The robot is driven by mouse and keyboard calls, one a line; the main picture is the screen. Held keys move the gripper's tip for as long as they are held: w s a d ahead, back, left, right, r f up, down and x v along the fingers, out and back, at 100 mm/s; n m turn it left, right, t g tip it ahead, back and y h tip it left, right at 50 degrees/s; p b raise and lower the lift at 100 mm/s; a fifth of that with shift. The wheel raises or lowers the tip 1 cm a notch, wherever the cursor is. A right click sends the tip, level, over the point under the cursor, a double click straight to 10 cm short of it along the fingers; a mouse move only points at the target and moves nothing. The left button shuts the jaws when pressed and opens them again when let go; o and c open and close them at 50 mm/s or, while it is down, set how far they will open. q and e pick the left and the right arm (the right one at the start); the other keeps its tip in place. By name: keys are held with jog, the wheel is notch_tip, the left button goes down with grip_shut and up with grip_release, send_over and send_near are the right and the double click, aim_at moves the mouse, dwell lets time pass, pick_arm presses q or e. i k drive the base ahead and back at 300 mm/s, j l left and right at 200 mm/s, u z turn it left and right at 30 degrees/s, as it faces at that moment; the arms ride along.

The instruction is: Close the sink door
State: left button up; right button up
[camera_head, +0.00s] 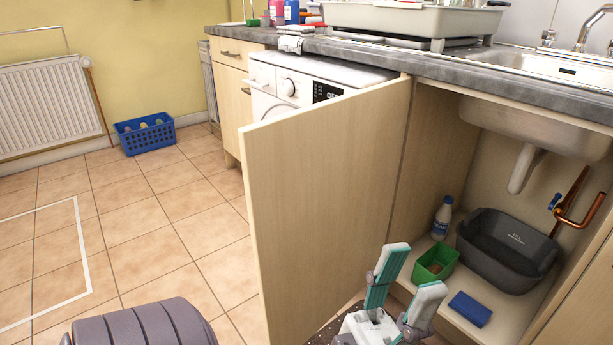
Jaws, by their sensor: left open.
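The sink door (325,205) is a pale wooden panel. It stands wide open, swung out from the cabinet below the sink, with its free edge toward the left front. The sink cabinet (480,185) shows its open inside. My left gripper (410,268) is at the bottom, right of the door, on the side of its inner face and in front of the cabinet opening. Its two fingers are apart and point up, with nothing between them. I cannot tell if it touches the door. My right gripper is not in view.
A washing machine (300,85) stands behind the door. A blue basket (146,135) sits far left. The tiled floor (150,240) left is mostly clear.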

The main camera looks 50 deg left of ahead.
aim_at(320, 179)
jog(key=k+j+z, duration=0.1)
jog(key=j, duration=0.35)
jog(key=k+j+z, duration=0.1)
jog(key=k+j, duration=0.25)
jog(key=k+j+z, duration=0.1)
jog(key=k+j, duration=0.15)
jog(key=j, duration=0.2)
jog(key=j+z, duration=0.2)
jog(key=j, duration=1.75)
jog(key=i, duration=0.05)
